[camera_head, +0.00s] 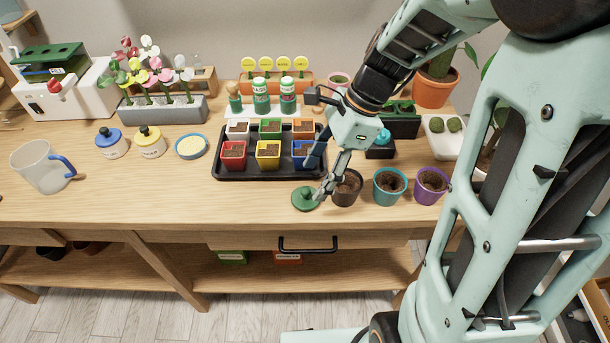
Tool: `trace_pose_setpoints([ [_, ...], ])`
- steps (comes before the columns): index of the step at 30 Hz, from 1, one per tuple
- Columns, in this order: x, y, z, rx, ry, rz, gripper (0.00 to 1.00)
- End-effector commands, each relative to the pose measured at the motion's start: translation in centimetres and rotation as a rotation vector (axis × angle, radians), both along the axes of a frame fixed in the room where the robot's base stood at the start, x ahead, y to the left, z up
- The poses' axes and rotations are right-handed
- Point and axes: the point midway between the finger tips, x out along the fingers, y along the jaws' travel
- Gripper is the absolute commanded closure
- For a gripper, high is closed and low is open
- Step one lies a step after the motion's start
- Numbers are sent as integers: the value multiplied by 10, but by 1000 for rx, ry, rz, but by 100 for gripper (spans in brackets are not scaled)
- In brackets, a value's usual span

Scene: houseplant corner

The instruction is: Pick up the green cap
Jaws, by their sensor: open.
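The green cap (304,198) is a round, flat lid with a small knob on top. It lies on the wooden bench near its front edge, just in front of the black seed tray. My gripper (322,192) is open and points down at the right side of the cap. Its fingers overlap the cap's right edge in this view. I cannot tell whether they touch it. The gripper holds nothing that I can see.
A black tray (218,173) with several coloured pots stands behind the cap. A brown pot (347,190), a teal pot (390,186) and a purple pot (431,186) stand to the right. The bench (150,200) left of the cap is clear.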

Motion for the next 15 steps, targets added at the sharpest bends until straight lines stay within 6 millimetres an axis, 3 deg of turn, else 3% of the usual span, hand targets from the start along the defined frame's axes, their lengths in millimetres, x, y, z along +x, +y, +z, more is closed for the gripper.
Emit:
trace_pose_setpoints([
  [15,0,18,-56,-2,-1,1,44],
])
